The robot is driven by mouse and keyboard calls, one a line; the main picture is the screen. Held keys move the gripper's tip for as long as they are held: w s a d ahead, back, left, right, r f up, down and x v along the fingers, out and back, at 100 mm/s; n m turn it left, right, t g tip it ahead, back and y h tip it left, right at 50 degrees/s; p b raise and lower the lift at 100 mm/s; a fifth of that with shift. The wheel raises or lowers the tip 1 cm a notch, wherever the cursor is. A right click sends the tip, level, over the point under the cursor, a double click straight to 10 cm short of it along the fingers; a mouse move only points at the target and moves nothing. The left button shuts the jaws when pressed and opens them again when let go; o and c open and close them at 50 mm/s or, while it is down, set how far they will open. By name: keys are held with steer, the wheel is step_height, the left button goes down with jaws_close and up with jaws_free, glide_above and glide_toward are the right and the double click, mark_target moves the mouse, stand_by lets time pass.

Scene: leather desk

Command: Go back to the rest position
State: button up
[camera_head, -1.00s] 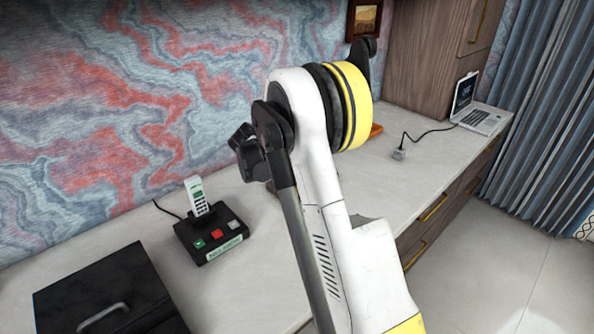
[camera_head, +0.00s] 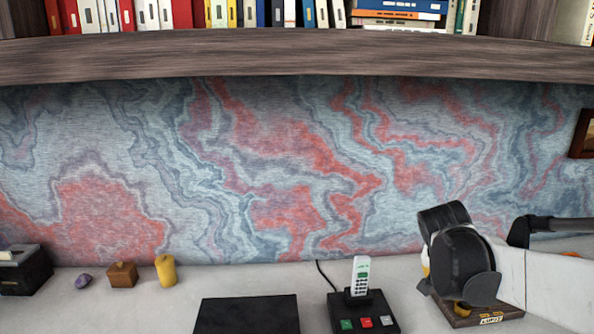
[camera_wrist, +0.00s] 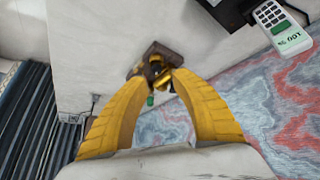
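My gripper (camera_wrist: 160,78) shows in the wrist view with two curved yellow fingers spread apart and a gap between the tips. Nothing is visibly held. A small brown wooden stand (camera_wrist: 146,56) with dark and yellow parts on it appears just beyond the fingertips, lying on the desk; I cannot tell how far off it is. In the head view my arm fills the lower right, and its dark wrist joint hides part of the stand, whose labelled base (camera_head: 490,318) shows below.
A phone (camera_head: 360,276) stands on a black base with coloured buttons (camera_head: 362,310). Left of it are a black box (camera_head: 246,316), a yellow jar (camera_head: 165,270), a small wooden box (camera_head: 122,274) and a purple stone (camera_head: 83,281). A bookshelf (camera_head: 300,62) overhangs above.

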steer(key=s+a+n+t+y, duration=0.2)
steer(key=s+a+n+y, duration=0.3)
steer(key=s+a, duration=1)
steer(key=s+n, duration=0.2)
steer(key=s, duration=0.1)
steer(key=shift+s+a+f+n+t, duration=0.25)
steer(key=shift+s+f+n+t, duration=0.05)
steer(key=shift+f+n+t, duration=0.1)
